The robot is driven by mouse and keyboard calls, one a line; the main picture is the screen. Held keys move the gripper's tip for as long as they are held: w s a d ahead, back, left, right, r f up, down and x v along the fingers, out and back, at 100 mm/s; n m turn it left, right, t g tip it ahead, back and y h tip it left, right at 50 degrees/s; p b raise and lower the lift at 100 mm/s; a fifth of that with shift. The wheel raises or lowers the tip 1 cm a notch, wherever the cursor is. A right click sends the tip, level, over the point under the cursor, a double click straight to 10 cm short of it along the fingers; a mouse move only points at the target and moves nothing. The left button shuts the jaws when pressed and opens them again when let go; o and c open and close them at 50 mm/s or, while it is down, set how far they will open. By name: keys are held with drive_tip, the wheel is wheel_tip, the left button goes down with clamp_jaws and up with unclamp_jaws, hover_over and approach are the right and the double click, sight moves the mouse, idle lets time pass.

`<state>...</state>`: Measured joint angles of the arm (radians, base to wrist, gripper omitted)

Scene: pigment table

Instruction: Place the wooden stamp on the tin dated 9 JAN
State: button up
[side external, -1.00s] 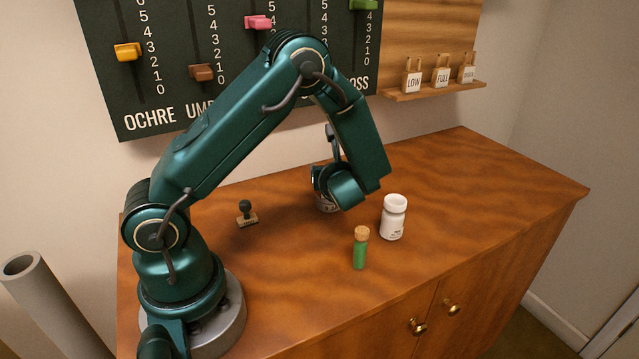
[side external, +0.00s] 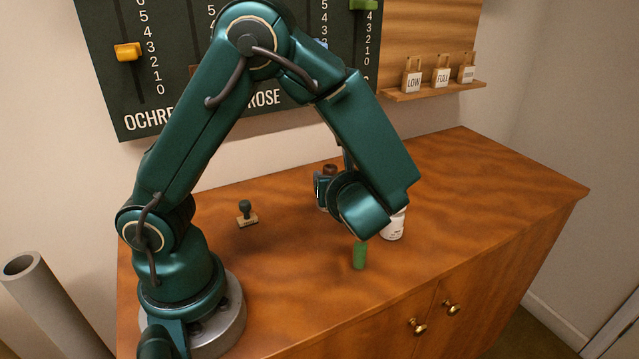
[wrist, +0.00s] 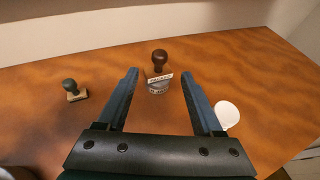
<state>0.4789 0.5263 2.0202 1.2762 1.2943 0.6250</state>
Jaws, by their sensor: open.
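The brown-handled wooden stamp (wrist: 159,61) stands upright on a small round grey tin (wrist: 158,88) in the wrist view. The print on the tin's label is too small to read surely. My gripper (wrist: 160,73) is open, with one finger on each side of the stamp and a gap to both. In the side external view the stamp's brown knob (side external: 330,170) shows just behind my gripper (side external: 321,190), and the tin is mostly hidden.
A second stamp with a dark handle (side external: 246,212) stands to the left on the cabinet top (side external: 480,190); it also shows in the wrist view (wrist: 73,89). A white jar (side external: 393,229) and a green vial (side external: 359,256) stand close to my wrist. The right side is clear.

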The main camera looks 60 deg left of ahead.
drive_tip(key=s+d+n+g+h, duration=0.2)
drive_tip(key=s+n+g+h, duration=0.3)
drive_tip(key=s+n, duration=0.55)
drive_tip(key=s+d+r+n+t+h, duration=0.1)
drive_tip(key=d+r+n+t+h, duration=0.3)
drive_tip(key=d+n+h, duration=0.3)
drive_tip(key=d+n+t, duration=0.1)
drive_tip(key=n, duration=0.4)
drive_tip(key=shift+d+r, duration=0.35)
drive_tip(key=shift+r, duration=0.05)
